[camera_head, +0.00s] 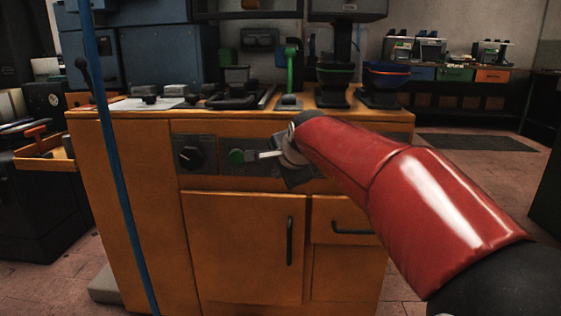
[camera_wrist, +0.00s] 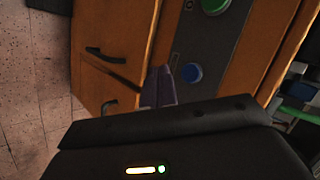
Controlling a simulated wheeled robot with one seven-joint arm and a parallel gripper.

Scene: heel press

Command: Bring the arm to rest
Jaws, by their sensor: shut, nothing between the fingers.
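My gripper (camera_wrist: 160,72) shows in the wrist view with its dark fingers together and nothing between them. It is in front of the orange cabinet (camera_wrist: 135,30), beside the blue round button (camera_wrist: 190,72) on the grey control strip. The picture does not settle whether the fingertips touch the cabinet. A green button (camera_wrist: 215,4) is farther along the same strip. In the head view my red arm reaches from the lower right to the cabinet's control panel (camera_head: 215,142). The arm hides much of the gripper and the panel's right part there.
The cabinet front has a black knob (camera_head: 189,156), a door handle (camera_head: 290,240) and a drawer handle (camera_head: 351,228). Machine parts stand on its top. A blue upright pole (camera_head: 120,170) is at the left. Open floor (camera_head: 455,180) lies to the right.

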